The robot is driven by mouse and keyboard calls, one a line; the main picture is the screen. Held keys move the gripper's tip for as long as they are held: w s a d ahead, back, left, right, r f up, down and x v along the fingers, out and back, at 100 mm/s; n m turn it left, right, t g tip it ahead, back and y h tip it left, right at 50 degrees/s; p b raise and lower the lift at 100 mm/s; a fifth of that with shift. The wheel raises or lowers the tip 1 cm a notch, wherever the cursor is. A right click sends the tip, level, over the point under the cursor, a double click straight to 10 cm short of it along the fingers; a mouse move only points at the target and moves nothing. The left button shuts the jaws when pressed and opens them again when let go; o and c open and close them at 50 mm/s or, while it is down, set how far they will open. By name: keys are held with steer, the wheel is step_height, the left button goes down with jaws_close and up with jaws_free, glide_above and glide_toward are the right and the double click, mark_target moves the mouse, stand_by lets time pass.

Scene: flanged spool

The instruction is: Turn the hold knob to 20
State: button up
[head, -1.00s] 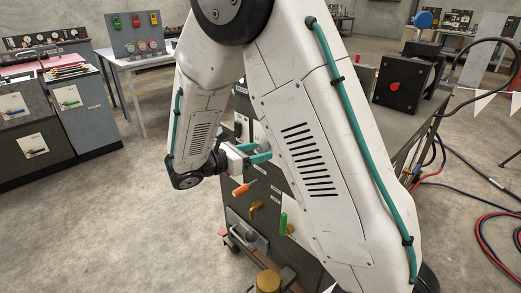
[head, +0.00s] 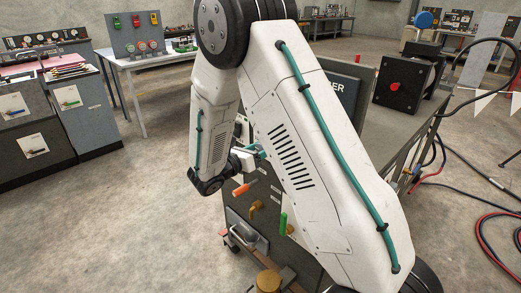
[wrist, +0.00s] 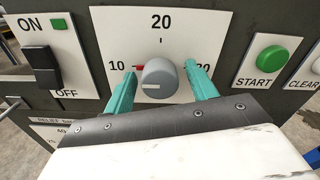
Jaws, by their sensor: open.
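The grey round knob (wrist: 159,82) sits on a white dial plate (wrist: 110,38) in the wrist view. The plate reads 10 at left and 20 at top; the number at right is partly covered by a finger. A pale line on the knob points left, towards the 10 side, and a short red mark lies by the 10. My gripper (wrist: 160,69) is open, with one teal finger on either side of the knob and visible gaps between. In the head view my gripper (head: 257,151) is at the dark cabinet, and my arm hides the knob.
An ON/OFF rocker switch (wrist: 46,62) is left of the dial, and a green START button (wrist: 271,60) is right of it. A CLEAR button is at the right edge. Orange (head: 242,189) and green (head: 284,222) handles stick out lower on the cabinet.

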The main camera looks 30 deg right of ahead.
steer(key=c, duration=1)
steer(key=shift+m, duration=0.3)
steer(key=m, duration=0.8)
steer(key=shift+w+m, duration=0.1)
steer(key=shift+m, duration=0.3)
steer(key=m, duration=0.4)
steer(key=shift+m, duration=2.1)
